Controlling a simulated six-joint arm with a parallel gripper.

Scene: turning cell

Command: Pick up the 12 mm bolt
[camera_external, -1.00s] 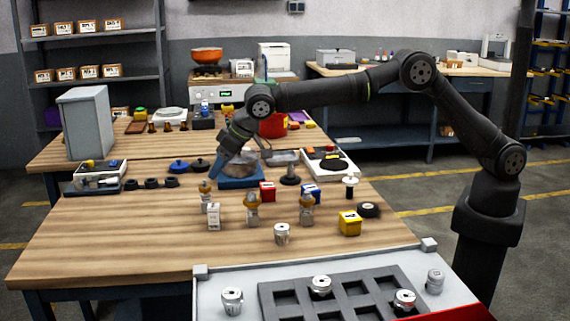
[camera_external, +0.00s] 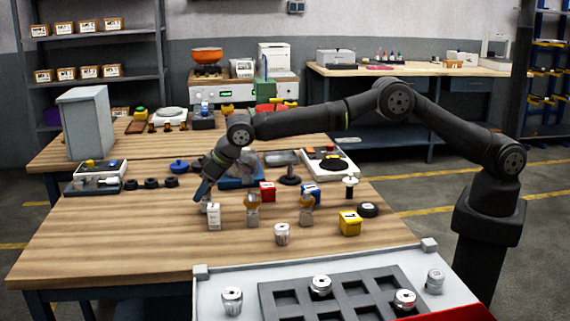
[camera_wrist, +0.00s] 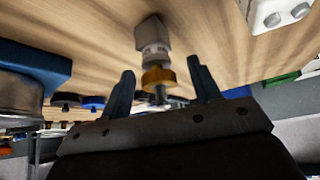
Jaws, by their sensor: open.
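In the wrist view my gripper (camera_wrist: 160,70) is open. A fitting with a brass ring (camera_wrist: 158,77), a silver body and a dark stem shows in line with the gap between the fingers; I see no contact. Two similar brass-and-silver pieces (camera_external: 252,208) (camera_external: 306,210) stand to the right. I cannot tell which piece is the 12 mm bolt.
A red block (camera_external: 267,192), a yellow block (camera_external: 350,223) and a silver cap (camera_external: 282,234) stand nearby. A blue-based bowl is behind my gripper. A grey tray (camera_external: 270,306) with square pockets is in front. The table's front left is clear.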

